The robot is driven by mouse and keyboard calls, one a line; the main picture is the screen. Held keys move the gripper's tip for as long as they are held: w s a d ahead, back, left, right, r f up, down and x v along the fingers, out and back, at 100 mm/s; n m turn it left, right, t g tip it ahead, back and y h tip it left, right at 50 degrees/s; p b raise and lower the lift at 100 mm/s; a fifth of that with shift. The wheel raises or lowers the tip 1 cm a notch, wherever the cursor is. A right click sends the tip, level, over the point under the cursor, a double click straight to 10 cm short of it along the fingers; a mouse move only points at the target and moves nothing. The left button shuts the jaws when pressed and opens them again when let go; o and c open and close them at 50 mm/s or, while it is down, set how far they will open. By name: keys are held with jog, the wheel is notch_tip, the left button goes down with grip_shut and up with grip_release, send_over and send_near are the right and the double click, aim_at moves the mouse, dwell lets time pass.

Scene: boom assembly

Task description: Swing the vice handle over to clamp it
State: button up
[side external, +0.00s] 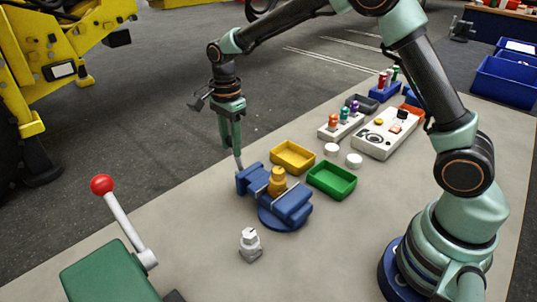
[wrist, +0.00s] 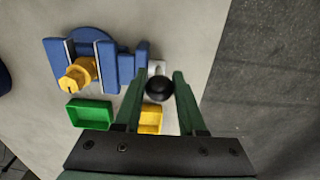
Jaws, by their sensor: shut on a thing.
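The blue vice (side external: 285,207) stands on the table with a yellow fitting (side external: 278,182) between its jaws; the vice (wrist: 108,68) and fitting (wrist: 78,76) also show in the wrist view. The vice handle (side external: 239,162) is a thin grey lever, standing roughly upright at the vice's left end. Its black ball knob (wrist: 159,89) sits between my fingers in the wrist view. My gripper (side external: 236,145) points down and is shut on the handle at the knob; it also shows in the wrist view (wrist: 159,80). In the side view the fingers hide the knob.
A yellow tray (side external: 293,168) and a green tray (side external: 331,191) stand close behind and right of the vice. A grey-white fitting (side external: 250,244) stands in front. A red-knobbed lever (side external: 118,215) rises at the front left. The table's left edge is near the handle.

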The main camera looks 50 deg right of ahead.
jog(key=shift+a+f, duration=0.2)
jog(key=shift+a, duration=0.35)
jog(key=shift+a+f, duration=0.15)
jog(key=shift+a, duration=0.35)
jog(key=o, duration=0.7)
jog(key=shift+d, duration=0.2)
jog(key=shift+d+r, duration=0.15)
jog(key=shift+d, duration=0.1)
